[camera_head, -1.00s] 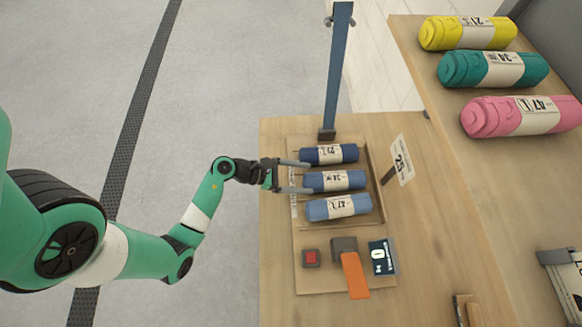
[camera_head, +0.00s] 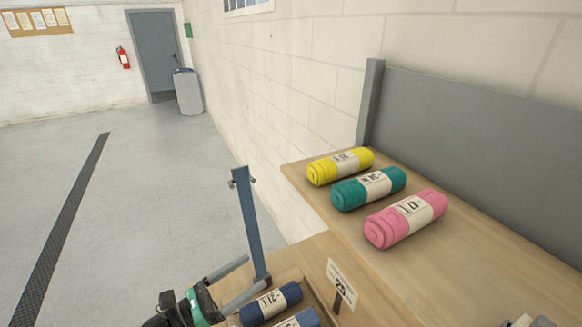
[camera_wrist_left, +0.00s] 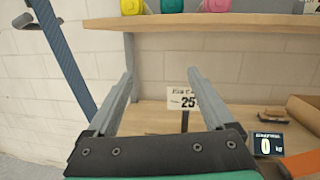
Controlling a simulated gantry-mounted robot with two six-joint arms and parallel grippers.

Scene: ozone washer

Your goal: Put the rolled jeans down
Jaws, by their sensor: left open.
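Rolled blue jeans with white paper labels lie in the wooden tray. The darkest roll (camera_head: 270,304) shows at the bottom of the head view, and a lighter blue roll (camera_head: 298,320) beside it is cut by the frame edge. My left gripper (camera_head: 254,276) is open, its two grey fingers pointing right beside the darkest roll. In the left wrist view the open fingers (camera_wrist_left: 160,72) have nothing between them, and no jeans show there.
A blue post (camera_head: 250,225) stands close behind the fingers. A sign reading 25 (camera_head: 341,285) stands right of the tray. Yellow (camera_head: 340,167), teal (camera_head: 368,189) and pink (camera_head: 405,219) rolls lie on the raised shelf.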

